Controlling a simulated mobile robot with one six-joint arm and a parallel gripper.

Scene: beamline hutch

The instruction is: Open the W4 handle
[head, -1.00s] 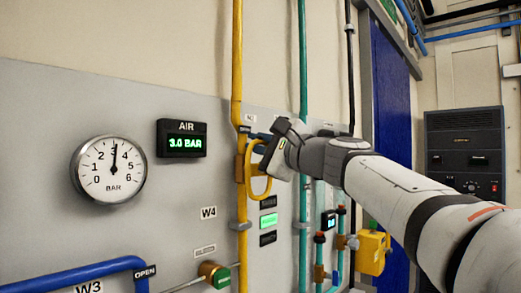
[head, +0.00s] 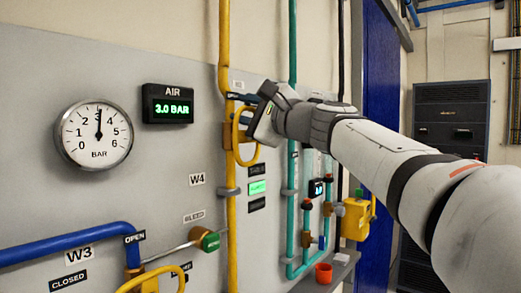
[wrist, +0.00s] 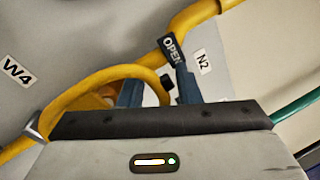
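The W4 handle (head: 237,145) is a yellow loop at a brass valve on the yellow pipe (head: 231,220), hanging downward in the head view, to the right of the W4 label (head: 197,179). My gripper (head: 245,100) is at the top of this loop. In the wrist view the handle (wrist: 120,72) curves in from the left, and its rounded end lies between the two blue fingers of my gripper (wrist: 158,90). The fingers stand apart with a visible gap; contact is hard to tell. An OPEN tag (wrist: 172,48) is just beyond the right finger.
A green-capped bleed valve (head: 210,241) sits below left. The blue W3 pipe (head: 60,245) and another yellow handle (head: 150,277) are at lower left. Teal pipes (head: 292,120) and a yellow box (head: 355,218) stand to the right. The gauge reads about 3 bar.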

